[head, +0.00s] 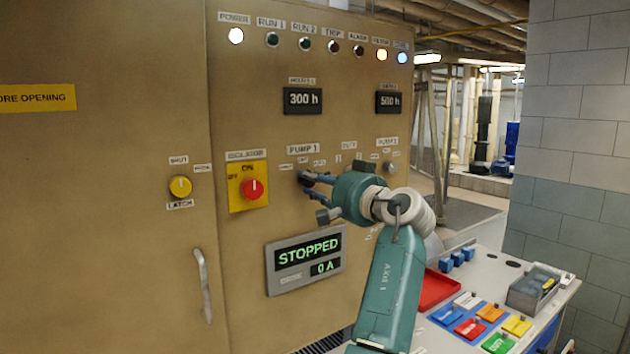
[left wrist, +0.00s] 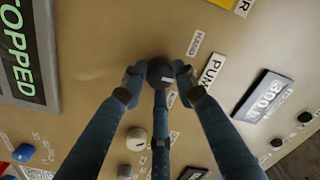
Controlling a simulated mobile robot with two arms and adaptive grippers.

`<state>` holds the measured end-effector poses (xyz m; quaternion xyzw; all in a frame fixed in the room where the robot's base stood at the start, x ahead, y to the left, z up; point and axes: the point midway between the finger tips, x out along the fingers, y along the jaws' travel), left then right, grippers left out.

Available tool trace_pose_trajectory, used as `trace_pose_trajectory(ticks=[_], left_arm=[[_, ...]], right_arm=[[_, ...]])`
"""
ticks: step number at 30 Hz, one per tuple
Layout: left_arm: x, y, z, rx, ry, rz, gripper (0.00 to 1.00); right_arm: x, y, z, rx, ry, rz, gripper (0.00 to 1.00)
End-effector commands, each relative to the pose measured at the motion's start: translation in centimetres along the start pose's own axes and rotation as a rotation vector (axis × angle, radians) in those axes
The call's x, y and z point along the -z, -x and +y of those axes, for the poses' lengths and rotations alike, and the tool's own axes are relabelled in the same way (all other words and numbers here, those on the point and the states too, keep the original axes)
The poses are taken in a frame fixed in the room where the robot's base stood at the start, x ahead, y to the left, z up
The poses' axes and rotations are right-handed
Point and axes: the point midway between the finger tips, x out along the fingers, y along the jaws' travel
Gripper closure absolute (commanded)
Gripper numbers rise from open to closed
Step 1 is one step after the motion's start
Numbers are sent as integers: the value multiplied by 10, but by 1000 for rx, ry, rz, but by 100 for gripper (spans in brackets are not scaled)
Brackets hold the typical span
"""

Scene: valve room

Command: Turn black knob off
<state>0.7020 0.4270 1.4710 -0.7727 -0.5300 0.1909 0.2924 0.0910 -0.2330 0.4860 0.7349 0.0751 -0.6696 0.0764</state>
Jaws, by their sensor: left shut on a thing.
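The black knob (left wrist: 160,70) is on the tan cabinet front near the PUMP 1 label; a pale mark shows on its face. In the head view only part of the knob (head: 304,175) shows, as my gripper covers the rest. My left gripper (head: 312,188) is at the panel, shut on the knob. In the left wrist view the fingers of the left gripper (left wrist: 160,84) lie on either side of it, with another finger below. My right gripper is not in view.
A STOPPED display (head: 306,259) is below the knob. A red knob (head: 253,189) on a yellow plate and a yellow latch knob (head: 180,187) are to the left. A bench (head: 500,284) with a red tray (head: 437,289) and coloured cards stands at the right.

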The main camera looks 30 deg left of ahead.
Motion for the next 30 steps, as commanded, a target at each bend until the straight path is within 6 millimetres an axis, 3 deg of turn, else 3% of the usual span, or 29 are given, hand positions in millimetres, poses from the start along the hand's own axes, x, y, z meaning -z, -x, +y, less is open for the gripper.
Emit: trace_pose_trajectory(ticks=[20, 21, 23, 24, 30], left_arm=[[4, -1, -6, 9, -70, 10, 97], [4, -1, -6, 9, -70, 10, 69], [4, -1, -6, 9, -69, 10, 57], [4, -1, -5, 9, -69, 10, 54], [2, -1, -3, 5, -71, 6, 54]], right_arm=[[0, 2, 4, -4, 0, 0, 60], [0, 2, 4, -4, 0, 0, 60], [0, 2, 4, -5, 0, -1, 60], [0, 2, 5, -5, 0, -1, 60], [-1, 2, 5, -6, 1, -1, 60]])
